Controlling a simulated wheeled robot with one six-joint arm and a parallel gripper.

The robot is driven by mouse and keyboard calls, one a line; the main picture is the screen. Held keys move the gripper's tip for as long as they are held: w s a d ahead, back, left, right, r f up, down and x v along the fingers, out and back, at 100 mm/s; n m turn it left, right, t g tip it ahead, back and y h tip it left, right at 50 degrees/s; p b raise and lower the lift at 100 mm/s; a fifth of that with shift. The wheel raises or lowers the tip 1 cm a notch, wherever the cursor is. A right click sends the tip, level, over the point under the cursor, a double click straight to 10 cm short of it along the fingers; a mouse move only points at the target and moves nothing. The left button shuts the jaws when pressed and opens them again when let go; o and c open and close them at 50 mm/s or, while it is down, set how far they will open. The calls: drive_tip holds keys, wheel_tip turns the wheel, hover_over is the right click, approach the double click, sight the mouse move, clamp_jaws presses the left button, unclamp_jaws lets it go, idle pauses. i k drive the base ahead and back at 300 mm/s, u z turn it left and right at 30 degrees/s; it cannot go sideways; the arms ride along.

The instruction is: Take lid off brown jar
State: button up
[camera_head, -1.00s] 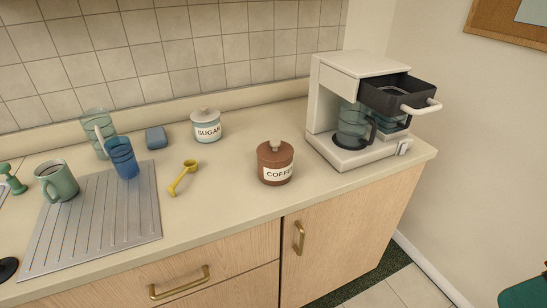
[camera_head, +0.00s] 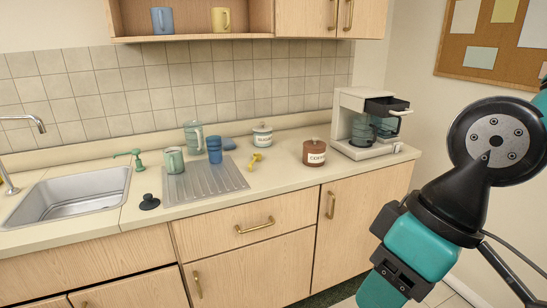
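The brown jar (camera_head: 314,155), with a white coffee label, stands upright on the counter, left of the coffee maker. Its brown lid (camera_head: 314,143) with a small knob sits on top of it. My arm is at the right side of the view, in front of the corkboard wall and apart from the jar. My gripper's fingers are not visible.
The coffee maker (camera_head: 366,128) has its dark top drawer pulled out. A white sugar jar (camera_head: 262,134), a yellow scoop (camera_head: 255,160), a blue cup (camera_head: 214,151), a green mug (camera_head: 172,161) and a sink (camera_head: 75,195) lie leftward. Counter in front of the jar is clear.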

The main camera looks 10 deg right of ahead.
sight(313, 144)
drive_tip(key=z, duration=0.65)
drive_tip(key=i, duration=1.3)
drive_tip(key=u, duration=0.9)
drive_tip(key=i, duration=0.7)
drive_tip(key=u, duration=0.75)
